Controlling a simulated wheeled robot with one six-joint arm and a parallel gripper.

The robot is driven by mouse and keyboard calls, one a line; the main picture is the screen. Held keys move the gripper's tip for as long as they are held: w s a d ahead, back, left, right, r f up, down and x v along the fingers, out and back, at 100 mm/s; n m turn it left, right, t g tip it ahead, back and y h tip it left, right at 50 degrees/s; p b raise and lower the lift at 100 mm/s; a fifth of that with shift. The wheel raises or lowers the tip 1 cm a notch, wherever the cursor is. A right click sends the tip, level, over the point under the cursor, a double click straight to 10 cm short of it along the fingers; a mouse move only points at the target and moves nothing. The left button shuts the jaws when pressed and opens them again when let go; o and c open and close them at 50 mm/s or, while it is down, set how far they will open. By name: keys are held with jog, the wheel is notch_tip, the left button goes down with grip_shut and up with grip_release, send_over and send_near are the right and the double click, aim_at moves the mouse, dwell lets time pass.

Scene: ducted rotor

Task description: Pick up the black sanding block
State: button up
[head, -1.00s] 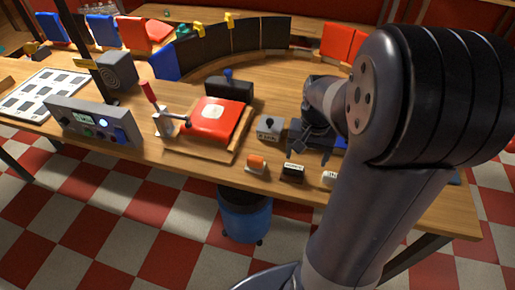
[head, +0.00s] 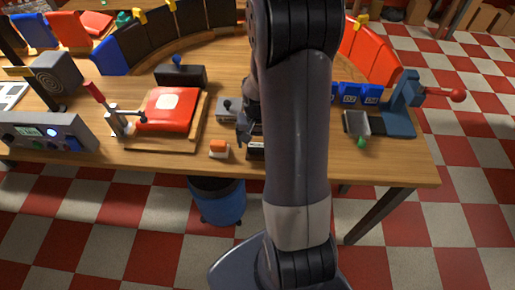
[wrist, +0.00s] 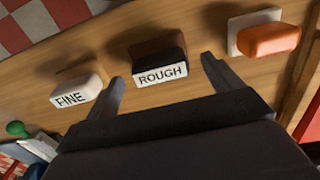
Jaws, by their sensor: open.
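The black sanding block (wrist: 160,48) has a white front label reading "ROUGH" and lies on the wooden bench in the wrist view. In the head view the block (head: 256,152) sits near the bench's front edge, partly hidden by my arm. My gripper (wrist: 163,72) is open and empty. Its fingertips point toward the block, one to either side of its labelled face in the picture, and the block looks apart from both. In the head view my gripper (head: 246,133) shows just behind the block, mostly hidden by my arm.
A white block marked "FINE" (wrist: 78,90) lies left of the black block in the wrist view. An orange-and-white block (wrist: 268,40) lies to its right. A grey box with a knob (head: 229,108) and a red pad on a wooden board (head: 168,108) stand nearby.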

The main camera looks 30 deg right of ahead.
jog(key=shift+f, duration=1.15)
jog(key=c, duration=1.1)
